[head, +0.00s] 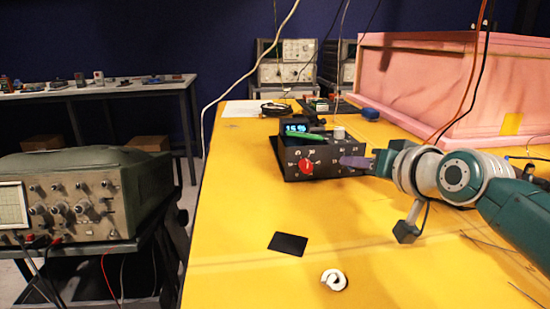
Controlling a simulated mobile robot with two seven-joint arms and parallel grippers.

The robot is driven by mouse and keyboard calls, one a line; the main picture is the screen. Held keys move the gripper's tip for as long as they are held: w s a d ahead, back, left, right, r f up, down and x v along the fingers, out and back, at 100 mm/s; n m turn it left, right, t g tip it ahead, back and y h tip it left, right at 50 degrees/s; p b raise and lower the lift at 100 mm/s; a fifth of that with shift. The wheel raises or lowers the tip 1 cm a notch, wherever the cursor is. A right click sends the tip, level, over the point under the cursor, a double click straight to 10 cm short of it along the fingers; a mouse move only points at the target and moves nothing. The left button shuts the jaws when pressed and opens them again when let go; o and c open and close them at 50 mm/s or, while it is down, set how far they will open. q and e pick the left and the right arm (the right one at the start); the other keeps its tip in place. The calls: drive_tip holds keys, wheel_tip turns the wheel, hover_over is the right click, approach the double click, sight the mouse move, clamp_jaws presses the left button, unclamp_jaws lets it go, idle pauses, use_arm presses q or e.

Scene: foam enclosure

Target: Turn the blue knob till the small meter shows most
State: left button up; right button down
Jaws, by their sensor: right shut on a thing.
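A dark box (291,169) stands on the yellow table, with a red knob (306,166) on the left of its front panel. The small meter (296,128) on top is a lit blue display; its digits look like 15 with a blurred ending. My right gripper (354,162) reaches in from the right and is shut at the right end of the front panel. The blue knob is not seen apart from the fingers, which cover that spot. A green piece (308,135) and a pale round knob (339,132) are on the box top. My left gripper is out of view.
A pink foam enclosure (425,80) stands behind my right arm. A black card (288,243) and a white coil (334,279) lie in front on the otherwise clear yellow table (235,220). Cables hang from above. An oscilloscope (80,205) stands at left.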

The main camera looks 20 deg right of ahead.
drive_tip(key=shift+a+r+n+h+p, duration=0.25)
drive_tip(key=shift+n+p, duration=0.25)
drive_tip(key=shift+p, duration=0.4)
drive_tip(key=shift+n+g+h+p, duration=0.3)
drive_tip(key=shift+n+h+p, duration=0.15)
drive_tip(key=shift+n+p, duration=0.2)
drive_tip(key=shift+w+a+f+n+h, duration=0.1)
drive_tip(key=shift+f+n+h, duration=0.05)
drive_tip(key=shift+n+h, duration=0.35)
drive_tip(key=shift+a+f+n+h, duration=0.15)
drive_tip(key=shift+n+h, duration=0.25)
drive_tip(key=shift+n, duration=0.25)
drive_tip(key=shift+f+n+h+b, duration=0.15)
drive_tip(key=shift+n+h+b, duration=0.25)
drive_tip(key=shift+n+b, duration=0.2)
drive_tip(key=n+h+b, duration=0.1)
drive_tip(key=b, duration=0.1)
drive_tip(key=n+h+b, duration=0.1)
drive_tip(key=n+b, duration=0.2)
drive_tip(key=b, duration=0.2)
drive_tip(key=shift+a+f+h, duration=0.15)
drive_tip(key=shift+f+h, duration=0.15)
drive_tip(key=shift+h, duration=0.1)
drive_tip(key=shift+r+n+h+b, duration=0.15)
drive_tip(key=shift+n+h+b, duration=0.35)
drive_tip(key=shift+n+b, duration=0.9)
